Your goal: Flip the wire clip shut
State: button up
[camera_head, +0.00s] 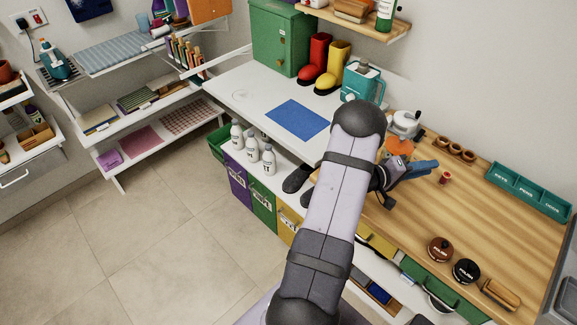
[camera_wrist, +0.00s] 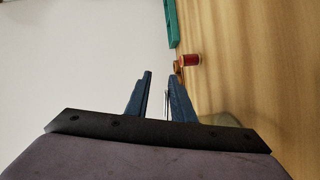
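My gripper (camera_head: 430,167) has blue fingers and hovers over the wooden worktop, pointing right in the head view. In the wrist view its fingers (camera_wrist: 160,76) stand apart with a narrow gap. A thin grey, wire-like piece (camera_wrist: 167,105) shows between them, close to the right finger; I cannot tell whether it is the wire clip or whether it touches. A pale grey lidded vessel (camera_head: 406,123) stands at the back of the worktop, with an orange item (camera_head: 399,147) in front, partly hidden by my arm. No clip can be made out on the vessel.
A small red spool (camera_head: 445,178) lies just beyond the fingertips; it also shows in the wrist view (camera_wrist: 191,60). A teal tray (camera_head: 528,191) and a wooden holder (camera_head: 455,149) line the back. Round brown (camera_head: 440,249) and black (camera_head: 466,271) tins stand in front. Mid-worktop is clear.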

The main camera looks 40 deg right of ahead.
jog(key=w+a+f+m+t+y+p, duration=0.1)
jog(key=w+a+t+y+p, duration=0.4)
jog(key=w+a, duration=2.1)
jog(key=shift+w+a+f+m+t+y, duration=0.4)
jog(key=shift+w+t+y, duration=0.4)
jog(key=shift+w+t, duration=1.3)
jog(key=shift+s+d+t, duration=0.15)
jog(key=shift+s+t, duration=0.45)
